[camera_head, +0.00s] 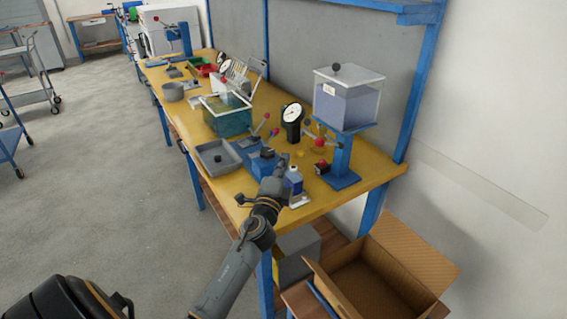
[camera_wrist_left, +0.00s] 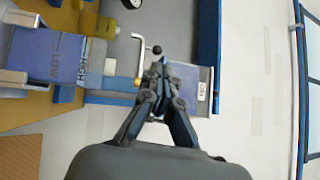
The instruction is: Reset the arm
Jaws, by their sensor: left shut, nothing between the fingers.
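My left arm (camera_head: 240,260) reaches up from the bottom of the head view to the near end of the yellow workbench (camera_head: 370,178). My left gripper (camera_head: 282,163) is at its end, over the bench, in front of a blue fixture (camera_head: 259,161). The left wrist view shows the gripper (camera_wrist_left: 158,72) from behind, with its fingertips together and nothing between them. Whether it touches anything cannot be told. My right gripper does not show.
A small bottle (camera_head: 293,181), a dial gauge (camera_head: 292,116) and a blue stand with a clear tank (camera_head: 345,103) are close by. A grey tray (camera_head: 217,158) is left of the gripper. An open cardboard box (camera_head: 424,260) is below the bench end.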

